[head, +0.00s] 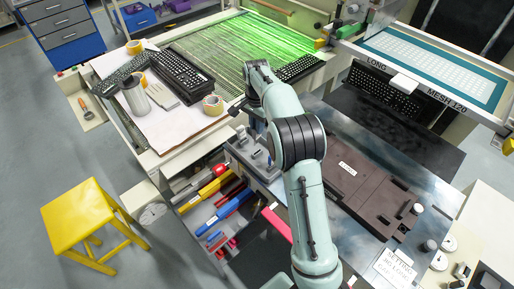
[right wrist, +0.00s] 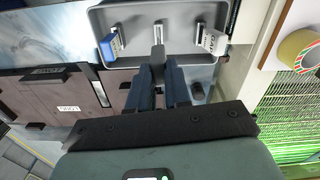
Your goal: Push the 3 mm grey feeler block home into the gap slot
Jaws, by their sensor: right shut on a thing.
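In the right wrist view my right gripper (right wrist: 163,80) is shut on a small grey block (right wrist: 158,57), whose end shows between the fingertips. The block is over or in the grey tray (right wrist: 135,62); I cannot tell whether it touches the tray floor. The tray also holds a blue-ended block (right wrist: 109,46) at left and a white-ended block (right wrist: 212,41) at right. The dark brown fixture (right wrist: 40,105) lies left of my gripper, with a white label; it also shows in the head view (head: 370,196). Its gap slot is not clearly visible. My left gripper is out of view.
In the head view, a drawer of coloured tools (head: 225,200) lies below the tray. A paper-covered table (head: 178,118) with keyboards and tape rolls stands at left. A yellow stool (head: 80,212) is on the floor. Small round parts (head: 430,245) sit near the fixture's right end.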

